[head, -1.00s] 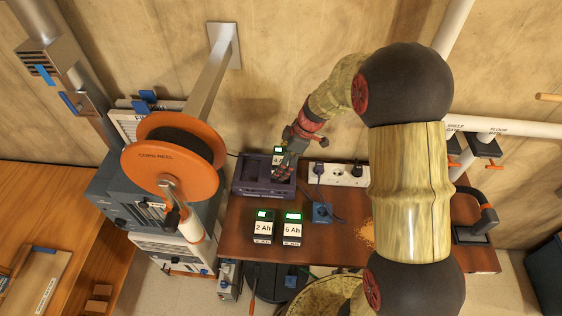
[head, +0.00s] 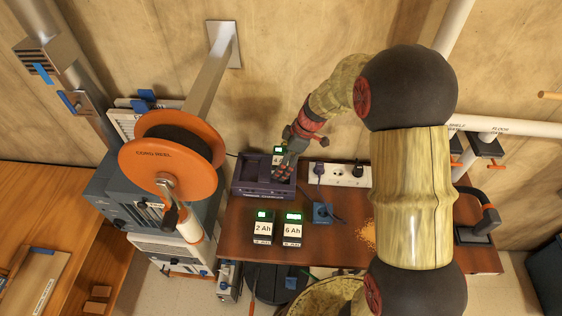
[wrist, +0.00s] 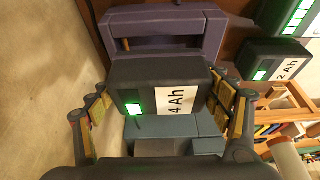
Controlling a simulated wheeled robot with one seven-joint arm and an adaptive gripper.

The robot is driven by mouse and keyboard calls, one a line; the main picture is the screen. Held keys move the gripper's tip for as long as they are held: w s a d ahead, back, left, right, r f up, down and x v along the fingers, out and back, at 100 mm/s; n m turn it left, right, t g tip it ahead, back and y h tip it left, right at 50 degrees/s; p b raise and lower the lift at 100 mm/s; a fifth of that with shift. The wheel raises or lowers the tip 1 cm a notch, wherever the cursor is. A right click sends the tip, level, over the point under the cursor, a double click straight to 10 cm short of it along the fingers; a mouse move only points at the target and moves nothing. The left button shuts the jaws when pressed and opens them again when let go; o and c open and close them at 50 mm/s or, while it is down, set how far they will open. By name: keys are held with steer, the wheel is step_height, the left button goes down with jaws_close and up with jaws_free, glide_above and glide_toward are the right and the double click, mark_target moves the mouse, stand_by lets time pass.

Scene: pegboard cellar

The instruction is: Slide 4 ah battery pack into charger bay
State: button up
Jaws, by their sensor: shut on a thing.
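The dark 4 Ah battery pack (wrist: 150,88), with a white label and a lit green patch, is between the fingers of my gripper (wrist: 160,100). My gripper is shut on its two sides. In the head view the pack (head: 278,150) shows only partly behind my gripper (head: 282,174). The purple charger (head: 246,187) sits at the back left of the brown bench, and my gripper is over it. In the wrist view the charger (wrist: 165,22) lies just beyond the pack. Whether the pack touches the bay or sits in it cannot be told.
The 2 Ah pack (head: 263,228) and 6 Ah pack (head: 292,229) stand in front of the charger. A blue box (head: 322,213) and power strip (head: 345,174) are to its right. The orange cord reel (head: 168,170) stands close on the left. Bare bench (head: 340,240) lies front right.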

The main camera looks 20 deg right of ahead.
mark_target(279, 157)
steer(key=shift+f+b, duration=1.1)
steer(key=shift+b, duration=0.8)
stand_by(2.1)
steer(key=o, duration=1.1)
steer(key=shift+o, duration=0.3)
steer(key=shift+r, duration=0.1)
steer(key=shift+r+p, duration=1.25)
steer(key=shift+r, duration=1.65)
